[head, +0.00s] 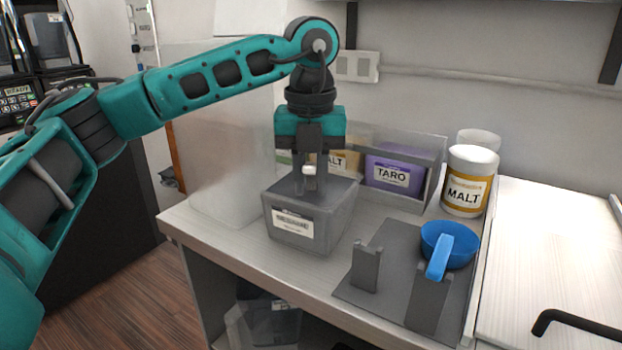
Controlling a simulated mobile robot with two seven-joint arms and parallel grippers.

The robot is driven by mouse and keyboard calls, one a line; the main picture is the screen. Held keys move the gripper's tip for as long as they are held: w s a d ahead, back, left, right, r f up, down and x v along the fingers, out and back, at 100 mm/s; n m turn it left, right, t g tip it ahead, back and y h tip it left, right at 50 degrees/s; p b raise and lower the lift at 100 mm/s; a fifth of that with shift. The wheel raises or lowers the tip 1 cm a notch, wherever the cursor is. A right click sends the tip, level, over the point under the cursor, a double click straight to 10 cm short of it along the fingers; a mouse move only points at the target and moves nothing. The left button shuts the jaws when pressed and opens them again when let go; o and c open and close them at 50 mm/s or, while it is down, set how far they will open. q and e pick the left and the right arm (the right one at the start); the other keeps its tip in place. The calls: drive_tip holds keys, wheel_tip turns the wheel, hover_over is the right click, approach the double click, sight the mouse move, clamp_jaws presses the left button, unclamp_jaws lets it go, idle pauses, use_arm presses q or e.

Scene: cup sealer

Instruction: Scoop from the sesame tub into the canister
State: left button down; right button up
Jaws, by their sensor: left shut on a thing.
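A grey tub (291,226) with a white label too small to read stands on the counter. It may be the sesame tub. My left gripper (310,185) points straight down at the tub's top and is shut on a small white piece (309,171), perhaps a handle. The lower end of the held thing and the tub's contents are hidden. A white canister with a yellow MALT label (466,184) stands to the right, with another pale container (479,140) behind it. I cannot tell which is the task's canister. My right gripper is out of view.
A grey mat (391,297) holds an empty stand (367,267) and a blue scoop (447,246) on a second stand. Behind the tub, a grey rack (433,166) holds packets, including a purple TARO one (393,176). A frosted panel (222,150) stands left.

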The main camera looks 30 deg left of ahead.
sight(311, 163)
use_arm(q)
drive_tip(key=shift+r+p, duration=0.9)
drive_tip(key=shift+r, duration=0.25)
drive_tip(key=shift+r+p, duration=0.45)
drive_tip(key=shift+r, duration=0.4)
drive_tip(key=shift+r+p, duration=2.05)
drive_tip(key=shift+r, duration=0.3)
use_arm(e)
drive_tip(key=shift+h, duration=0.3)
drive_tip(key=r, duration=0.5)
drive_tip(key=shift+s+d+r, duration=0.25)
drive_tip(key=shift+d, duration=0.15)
use_arm(q)
drive_tip(key=shift+f, duration=0.1)
